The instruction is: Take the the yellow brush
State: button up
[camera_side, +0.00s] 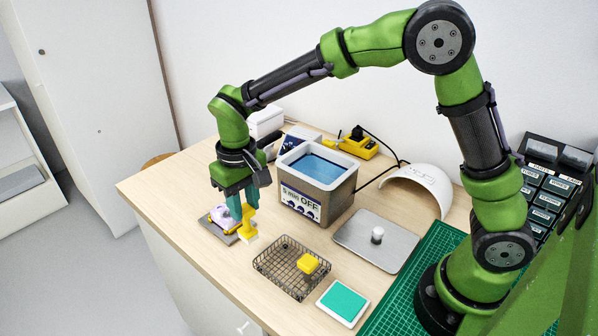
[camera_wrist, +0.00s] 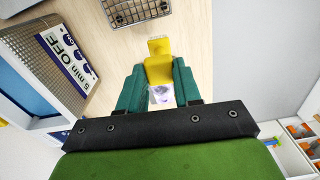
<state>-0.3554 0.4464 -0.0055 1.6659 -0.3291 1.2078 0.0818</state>
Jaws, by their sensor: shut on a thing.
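The yellow brush (camera_side: 248,222) is held between the teal fingers of my gripper (camera_side: 240,205), at the left part of the bench. In the wrist view the brush (camera_wrist: 158,66) sits between the two fingertips of my gripper (camera_wrist: 158,82), with its yellow body reaching out past them. A pale bristle edge shows at its far end. In the side view the brush stands roughly upright close to a small grey plate (camera_side: 212,227) bearing a purple and white item (camera_side: 222,215). Whether the brush touches the bench or the plate, I cannot tell.
An ultrasonic bath (camera_side: 318,185) with blue liquid stands right of my gripper. A teal pad (camera_side: 343,303), a metal plate (camera_side: 365,250) with a white knob, and a white dome (camera_side: 420,185) are farther right.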

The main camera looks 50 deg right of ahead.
notch_tip(320, 180, up, 6)
jog(key=shift+r, duration=0.1)
